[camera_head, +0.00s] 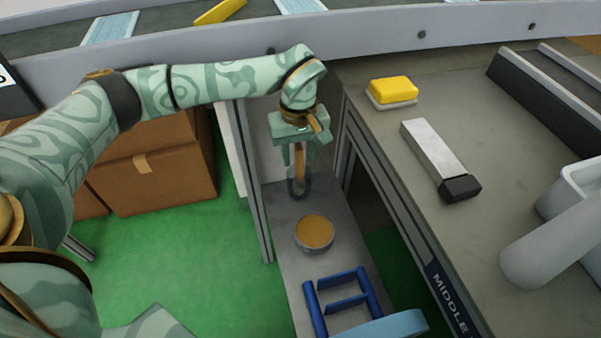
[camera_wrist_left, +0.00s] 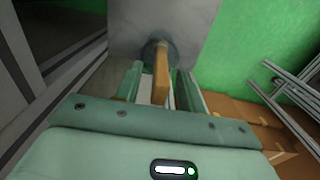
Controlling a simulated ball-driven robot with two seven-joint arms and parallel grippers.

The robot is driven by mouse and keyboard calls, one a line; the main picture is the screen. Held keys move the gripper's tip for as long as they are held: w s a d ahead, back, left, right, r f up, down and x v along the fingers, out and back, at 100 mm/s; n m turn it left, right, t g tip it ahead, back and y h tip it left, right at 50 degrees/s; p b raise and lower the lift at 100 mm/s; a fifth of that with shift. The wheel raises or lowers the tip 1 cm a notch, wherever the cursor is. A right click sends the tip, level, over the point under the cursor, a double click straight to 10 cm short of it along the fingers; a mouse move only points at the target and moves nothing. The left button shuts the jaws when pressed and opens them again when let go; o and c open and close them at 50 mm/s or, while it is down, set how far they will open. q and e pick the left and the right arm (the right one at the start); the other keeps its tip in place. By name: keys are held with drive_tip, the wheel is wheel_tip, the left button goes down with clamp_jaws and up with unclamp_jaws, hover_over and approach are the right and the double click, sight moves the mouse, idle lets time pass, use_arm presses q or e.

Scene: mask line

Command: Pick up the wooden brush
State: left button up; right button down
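The wooden brush (camera_head: 299,162) stands upright low down in the narrow gap left of the workbench, its tan handle up and a grey rounded part at its foot. My left gripper (camera_head: 298,160) points down over it, with the handle between its fingers. In the left wrist view the handle (camera_wrist_left: 161,74) runs between the two open fingers (camera_wrist_left: 158,85), with a gap visible on its left side. The grey round base (camera_wrist_left: 158,50) shows beyond the fingertips. My right gripper is not in view.
A round grey container with a tan top (camera_head: 314,233) and a blue rack (camera_head: 345,296) are on the same grey surface. The workbench (camera_head: 380,140) carries a yellow sponge-like block (camera_head: 392,91) and a grey bar with black end (camera_head: 437,158). Cardboard boxes (camera_head: 155,165) stand left.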

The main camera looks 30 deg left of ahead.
use_arm(q)
clamp_jaws()
drive_tip(key=shift+r, duration=0.1)
